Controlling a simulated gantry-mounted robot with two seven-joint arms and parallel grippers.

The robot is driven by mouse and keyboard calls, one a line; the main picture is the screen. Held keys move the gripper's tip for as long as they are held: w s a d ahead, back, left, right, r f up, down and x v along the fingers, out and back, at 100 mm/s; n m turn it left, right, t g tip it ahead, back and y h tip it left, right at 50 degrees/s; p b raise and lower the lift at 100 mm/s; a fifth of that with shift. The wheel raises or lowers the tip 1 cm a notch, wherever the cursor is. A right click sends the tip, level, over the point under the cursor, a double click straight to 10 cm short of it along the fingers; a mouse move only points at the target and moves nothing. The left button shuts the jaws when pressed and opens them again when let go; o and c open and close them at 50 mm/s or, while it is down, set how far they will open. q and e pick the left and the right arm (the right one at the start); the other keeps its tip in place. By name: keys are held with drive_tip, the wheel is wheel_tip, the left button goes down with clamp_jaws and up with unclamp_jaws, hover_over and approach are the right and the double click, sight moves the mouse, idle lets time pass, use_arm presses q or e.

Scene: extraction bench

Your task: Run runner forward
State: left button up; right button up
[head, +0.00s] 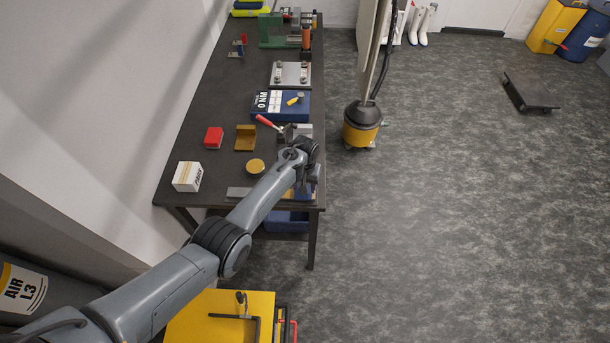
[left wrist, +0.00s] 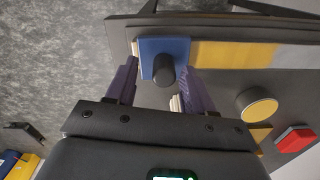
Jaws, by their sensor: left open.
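The runner (left wrist: 178,46) is a blue block with a black round knob (left wrist: 163,70), seen in the left wrist view at one end of a flat track. The track has a yellow stretch (left wrist: 232,54) beside the runner and a grey stretch (left wrist: 297,58) farther right. My left gripper (left wrist: 158,78) is open, with one purple finger on each side of the knob. I cannot tell whether the fingers touch it. In the head view my left gripper (head: 311,172) is over the bench's near right edge and hides most of the runner. My right gripper is not in view.
On the dark bench (head: 222,105) stand a round yellow-topped piece (head: 256,166), a white box (head: 187,176), a red block (head: 213,138) and a brown bracket (head: 245,138). A red-handled tool (head: 268,122) lies close beyond my gripper. The floor to the right is mostly clear.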

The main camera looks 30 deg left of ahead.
use_arm(q)
wheel_tip(320, 180, up, 10)
idle(0.5)
idle(0.3)
drive_tip(key=s+a+f+g+p, duration=0.1)
drive_tip(key=s+f+g+p, duration=0.15)
drive_tip(key=s+f, duration=1.4)
drive_tip(key=s+f+g+y+p, duration=0.1)
drive_tip(key=s+f, duration=0.1)
drive_tip(key=s, duration=1.3)
drive_tip(key=s+d+r+m+t+p, duration=0.2)
drive_tip(key=s+r+m, duration=0.1)
drive_tip(key=s+r, duration=0.6)
drive_tip(key=w+d+r+m+t, duration=0.1)
drive_tip(key=w+r+t, duration=0.1)
drive_tip(key=r, duration=0.5)
drive_tip(key=w+d+r+t+h, duration=0.1)
drive_tip(key=w+r+t, duration=0.1)
drive_tip(key=r, duration=0.6)
drive_tip(key=shift+r+m+t, duration=0.3)
drive_tip(key=shift+m+t, duration=0.1)
drive_tip(key=shift+t, duration=0.15)
